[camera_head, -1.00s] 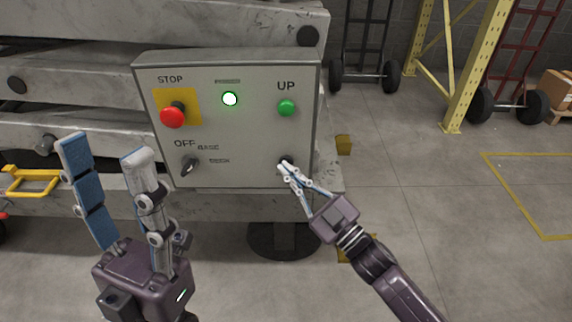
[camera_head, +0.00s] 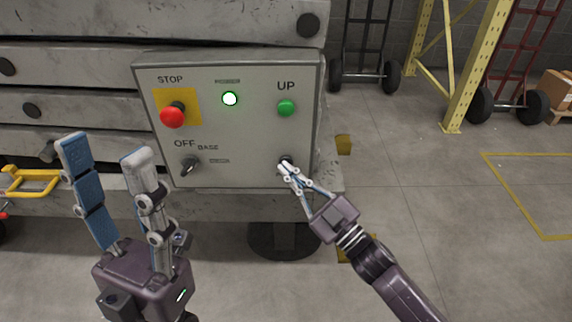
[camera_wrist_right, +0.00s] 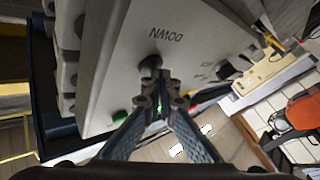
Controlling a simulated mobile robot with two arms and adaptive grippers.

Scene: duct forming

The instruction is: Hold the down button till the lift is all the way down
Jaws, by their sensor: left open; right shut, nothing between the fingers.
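The grey control panel (camera_head: 248,128) hangs at the front of the lift (camera_head: 70,65). The black down button (camera_head: 285,160) is at its lower right, below the green up button (camera_head: 286,108). My right gripper (camera_head: 285,168) is shut and empty, its fingertips at the down button and covering part of it. In the right wrist view the dark button (camera_wrist_right: 151,62) is under the "DOWN" label, with the fingertips (camera_wrist_right: 158,82) against it. The lift's beams lie almost level, stacked close together. My left gripper (camera_head: 105,148) is open and empty, left of and below the panel.
The panel also has a red stop button (camera_head: 173,116), a lit white-green lamp (camera_head: 230,99) and a black selector switch (camera_head: 189,165). A yellow rack post (camera_head: 478,70) and hand trucks (camera_head: 365,65) stand behind.

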